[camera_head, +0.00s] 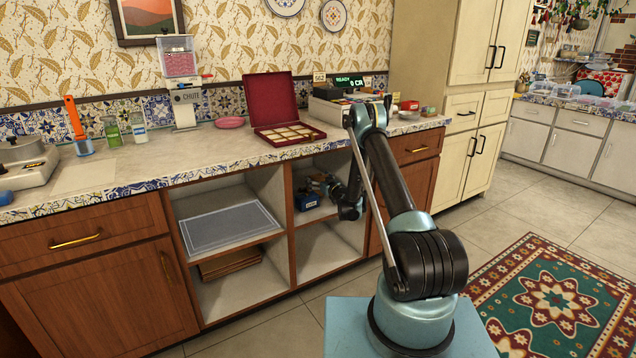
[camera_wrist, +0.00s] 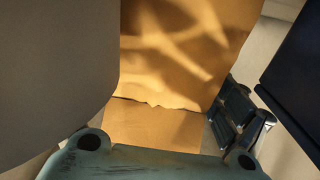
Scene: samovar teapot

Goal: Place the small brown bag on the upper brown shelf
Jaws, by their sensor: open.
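A tan-brown paper surface with a jagged edge, apparently the small brown bag (camera_wrist: 180,50), fills the middle of the wrist view, close in front of my gripper. One dark jointed finger shows at its right; I cannot tell whether it touches the paper. In the head view my gripper (camera_head: 328,184) is open inside the upper right compartment of the counter. I cannot make out the bag there; the arm and cabinet frame may hide it. The brown shelf the task names is not clearly identifiable.
A blue box (camera_head: 307,201) sits left of my gripper in the same compartment. The left compartment holds a grey flat tray (camera_head: 230,226), with brown flat items (camera_head: 230,263) below. The lower right compartment looks empty. The countertop (camera_head: 205,142) carries an open red box (camera_head: 272,98).

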